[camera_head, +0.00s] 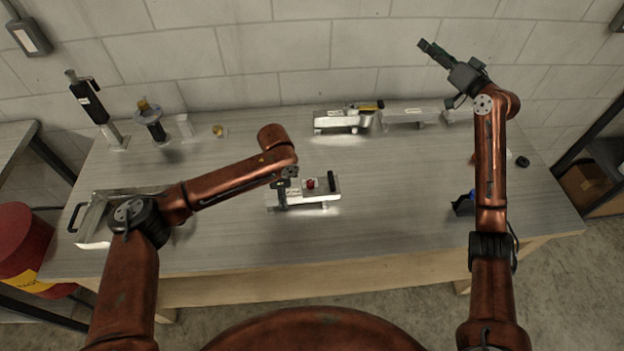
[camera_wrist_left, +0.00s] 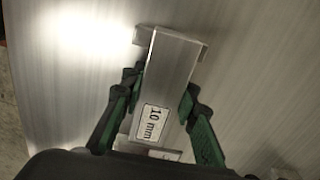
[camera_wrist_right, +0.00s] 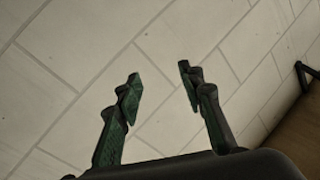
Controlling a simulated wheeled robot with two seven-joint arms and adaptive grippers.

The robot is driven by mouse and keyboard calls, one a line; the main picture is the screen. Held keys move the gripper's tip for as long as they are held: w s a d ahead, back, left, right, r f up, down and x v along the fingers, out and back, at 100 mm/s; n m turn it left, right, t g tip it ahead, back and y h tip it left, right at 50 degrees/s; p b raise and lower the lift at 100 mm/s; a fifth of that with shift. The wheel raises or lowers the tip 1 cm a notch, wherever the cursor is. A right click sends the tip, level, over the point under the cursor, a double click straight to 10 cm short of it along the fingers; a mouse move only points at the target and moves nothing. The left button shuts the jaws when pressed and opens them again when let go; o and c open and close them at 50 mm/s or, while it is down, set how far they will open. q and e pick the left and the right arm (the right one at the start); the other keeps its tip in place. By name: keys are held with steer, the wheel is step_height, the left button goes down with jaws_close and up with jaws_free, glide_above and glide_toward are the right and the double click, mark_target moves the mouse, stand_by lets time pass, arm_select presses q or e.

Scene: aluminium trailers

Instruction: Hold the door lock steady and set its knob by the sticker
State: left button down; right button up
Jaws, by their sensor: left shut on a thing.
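The door lock (camera_head: 320,196) is a bright aluminium piece near the middle of the table, with a small red knob (camera_head: 311,184) and a black upright part at its right end. My left gripper (camera_head: 282,190) is at the lock's left end, mostly under my arm. In the left wrist view its green-black fingers are shut on the lock's metal body (camera_wrist_left: 171,72), one on each side. A white sticker (camera_wrist_left: 152,124) there reads "10 mm". The knob does not show in that view. My right gripper (camera_wrist_right: 162,88) is open and empty, raised before the wall.
Behind the lock stand a metal fixture (camera_head: 338,124) with a yellow-black part and an empty bracket (camera_head: 410,118). A metal tray (camera_head: 92,222) is at the left, and tools stand at the back left.

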steer(key=s+a+f+n+g+y, duration=0.1)
steer(key=a+n+g+y, duration=0.35)
steer(key=a, duration=1.05)
steer(key=n+g+h, duration=0.7)
steer(key=n+g, duration=0.6)
steer(key=n, duration=0.2)
glide_above(311, 182)
steer(key=d, duration=0.5)
step_height(311, 182, down, 18)
steer(key=shift+m, duration=0.25)
steer(key=x, duration=1.1)
steer(key=shift+w+a+f, duration=0.1)
steer(key=shift+a+f, duration=0.1)
steer(key=shift+f, duration=0.15)
steer(key=shift+c, duration=0.6)
jaws_close()
